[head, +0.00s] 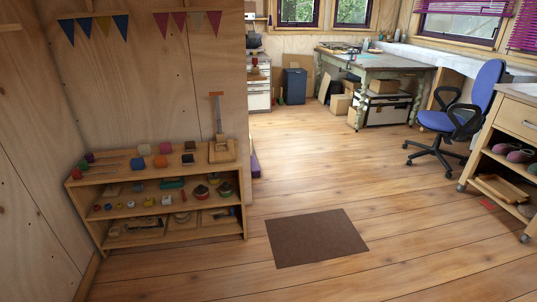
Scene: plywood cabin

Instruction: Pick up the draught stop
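I cannot pick out the draught stop for certain. A small purple thing (255,166) lies low at the end of the plywood partition, just behind the right end of the low shelf. Most of it is hidden by the partition and shelf, so I cannot tell what it is. My gripper does not show in the head view.
A low wooden shelf (160,248) with small coloured items stands at left. A brown mat (316,237) lies on the open plank floor (330,165). A blue swivel chair (462,110) and wheeled wooden cabinet (520,112) stand right. A green-legged table (375,62) is further back.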

